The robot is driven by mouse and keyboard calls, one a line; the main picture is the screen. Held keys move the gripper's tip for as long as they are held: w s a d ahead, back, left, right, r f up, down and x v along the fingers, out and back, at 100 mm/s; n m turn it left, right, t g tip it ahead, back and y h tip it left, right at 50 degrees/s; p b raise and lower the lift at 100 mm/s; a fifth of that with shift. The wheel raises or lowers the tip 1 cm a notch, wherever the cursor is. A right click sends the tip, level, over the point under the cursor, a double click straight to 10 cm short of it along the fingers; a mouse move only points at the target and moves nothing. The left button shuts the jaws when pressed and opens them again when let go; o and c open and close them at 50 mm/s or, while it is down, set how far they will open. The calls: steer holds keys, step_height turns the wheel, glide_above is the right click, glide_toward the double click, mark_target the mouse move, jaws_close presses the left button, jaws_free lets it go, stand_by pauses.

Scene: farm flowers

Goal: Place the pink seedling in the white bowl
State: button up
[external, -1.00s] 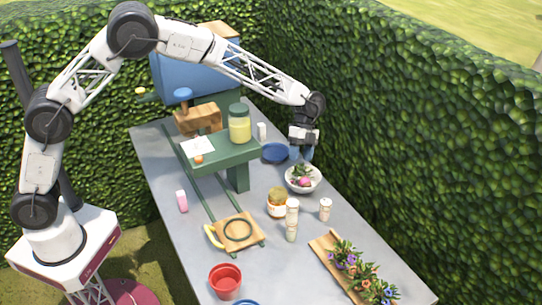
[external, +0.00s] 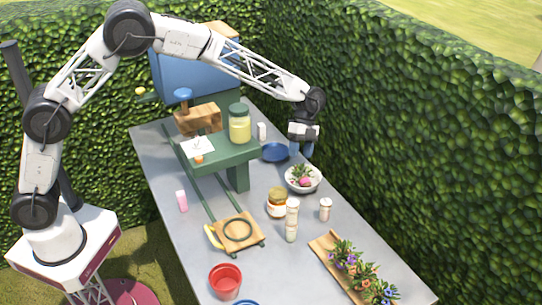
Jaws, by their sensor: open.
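The pink seedling (external: 304,181), a pink bloom with green leaves, sits inside the white bowl (external: 316,188) on the grey table. My gripper (external: 302,154) is above and just behind the bowl, pointing down. It is open and appears apart from the seedling. The fingertips are small and partly blurred against the hedge and table.
A blue plate (external: 274,153) lies left of my gripper. A green stand (external: 238,160) bears a yellow jar (external: 240,125). A honey-coloured jar (external: 277,204) and small shakers (external: 325,209) stand in front of the bowl. A wooden board (external: 328,246) with flowers lies at front right.

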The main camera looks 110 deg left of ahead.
steer(key=s+d+r+n+y, duration=0.1)
steer(key=s+d+r, duration=0.55)
steer(key=d, duration=0.35)
steer(key=s+d+r+n+y, duration=0.1)
steer(key=s+d+r, duration=0.5)
steer(key=d, duration=0.5)
steer(key=s+d+r+n+y, duration=0.2)
steer(key=s+d+r, duration=0.2)
steer(key=d+r, duration=0.5)
steer(key=s+d+r+n+t+y, duration=0.1)
steer(key=s+d+n, duration=0.1)
steer(key=s+d, duration=1.25)
steer(key=s+d+f+n, duration=0.1)
steer(key=s+d, duration=0.1)
steer(key=s, duration=0.6)
steer(key=s+d+f+t+y, duration=0.1)
steer(key=s+f, duration=0.1)
steer(key=s, duration=0.7)
steer(key=shift+d+f+n, duration=0.2)
steer(key=shift+d+n, duration=0.2)
